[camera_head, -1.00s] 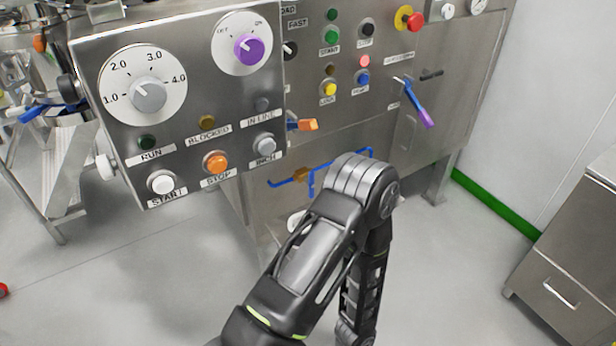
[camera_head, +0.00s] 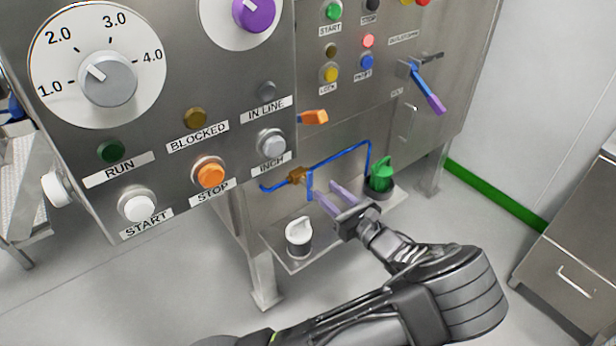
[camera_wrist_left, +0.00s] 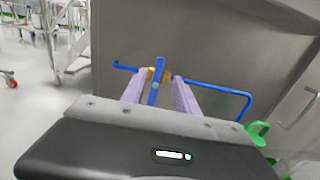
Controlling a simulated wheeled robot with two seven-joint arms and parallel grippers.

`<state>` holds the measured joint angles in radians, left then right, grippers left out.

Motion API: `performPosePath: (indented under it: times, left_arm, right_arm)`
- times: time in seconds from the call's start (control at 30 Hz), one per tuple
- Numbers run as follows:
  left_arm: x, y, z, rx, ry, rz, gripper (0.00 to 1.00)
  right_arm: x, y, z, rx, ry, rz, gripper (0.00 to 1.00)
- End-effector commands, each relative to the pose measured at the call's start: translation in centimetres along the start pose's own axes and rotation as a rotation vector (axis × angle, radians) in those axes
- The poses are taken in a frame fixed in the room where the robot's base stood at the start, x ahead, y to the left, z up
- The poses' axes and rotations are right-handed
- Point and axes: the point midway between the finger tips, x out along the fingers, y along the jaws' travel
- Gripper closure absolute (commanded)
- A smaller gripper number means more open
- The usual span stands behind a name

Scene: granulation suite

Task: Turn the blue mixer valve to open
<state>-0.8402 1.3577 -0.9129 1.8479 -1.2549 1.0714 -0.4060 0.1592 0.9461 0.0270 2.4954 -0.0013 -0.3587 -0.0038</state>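The blue mixer valve has a blue lever (camera_head: 310,184) below a brass body (camera_head: 297,176), on a blue pipe (camera_head: 343,156) at the front of the steel machine. In the left wrist view the lever (camera_wrist_left: 154,90) stands between my two lilac fingers, with a gap visible at each side. My left gripper (camera_head: 324,190) is open, its fingertips close to the lever; the wrist view shows the same fingers (camera_wrist_left: 162,76). I cannot tell whether they touch the lever. My right gripper is not in view.
A white-lidded cup (camera_head: 299,237) and a green item (camera_head: 381,175) in a dark holder stand on the low shelf (camera_head: 335,238) beside the gripper. A control panel (camera_head: 240,150) juts out at upper left. An orange handle (camera_head: 314,117) and a blue-purple lever (camera_head: 428,88) stick out above.

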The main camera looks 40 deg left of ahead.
Motion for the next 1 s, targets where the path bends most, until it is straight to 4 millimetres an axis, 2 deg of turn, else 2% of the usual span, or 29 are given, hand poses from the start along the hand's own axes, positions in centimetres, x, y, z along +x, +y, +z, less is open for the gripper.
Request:
performPosePath:
  times: [0.23, 0.63, 0.77, 1.0]
  left_arm:
    - [1.4, 0.1, -0.1, -0.001, 0.001, 0.004, 0.64]
    - [7.1, 0.1, -0.2, -0.001, 0.003, 0.002, 0.64]
    - [7.8, 0.1, -0.2, -0.001, 0.003, 0.002, 0.64]
    - [7.8, 0.1, -0.1, -0.001, 0.004, 0.002, 0.64]
  right_arm:
    - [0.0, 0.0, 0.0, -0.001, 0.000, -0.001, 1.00]
    - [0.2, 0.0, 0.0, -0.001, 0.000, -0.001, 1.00]
    - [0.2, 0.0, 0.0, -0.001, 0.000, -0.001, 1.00]
    - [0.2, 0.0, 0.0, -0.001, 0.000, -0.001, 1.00]
